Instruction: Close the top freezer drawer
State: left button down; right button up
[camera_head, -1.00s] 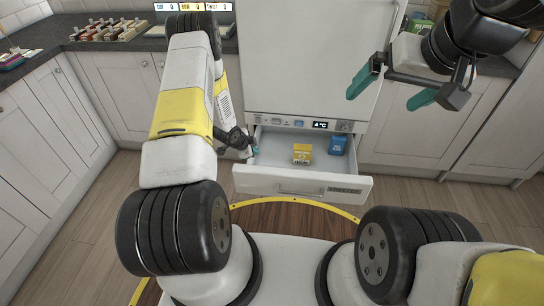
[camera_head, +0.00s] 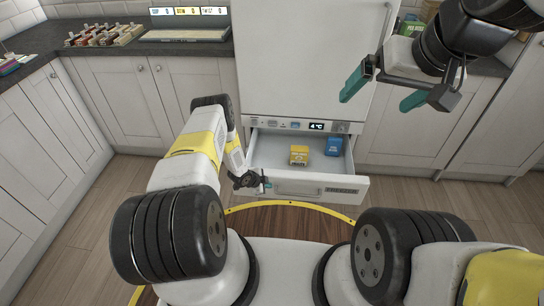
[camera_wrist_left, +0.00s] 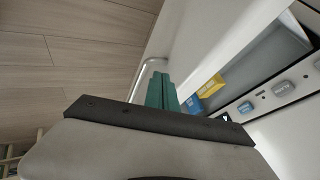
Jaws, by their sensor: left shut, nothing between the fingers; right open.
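The top freezer drawer (camera_head: 322,187) is pulled out below the fridge door, with a white front, a bar handle and a dark label. A yellow box (camera_head: 299,154) and a blue box (camera_head: 334,146) sit inside it. My left gripper (camera_head: 268,186) is shut and empty at the left part of the drawer front, near the handle's left end; whether it touches is unclear. In the left wrist view its teal fingers (camera_wrist_left: 161,92) are together beside the drawer front and handle (camera_wrist_left: 150,72). My right gripper (camera_head: 383,92) is open and empty, high in front of the fridge door.
The fridge (camera_head: 308,60) has a control panel with a display (camera_head: 316,126) above the drawer. White cabinets (camera_head: 130,100) stand on both sides under dark worktops. The wooden floor in front of the drawer is clear.

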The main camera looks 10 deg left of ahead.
aim_at(273, 179)
pick_arm(q)
jog(key=shift+w+a+r, duration=0.1)
jog(key=shift+w+r, duration=0.1)
jog(key=shift+w, duration=1.7)
jog(key=shift+w, duration=0.15)
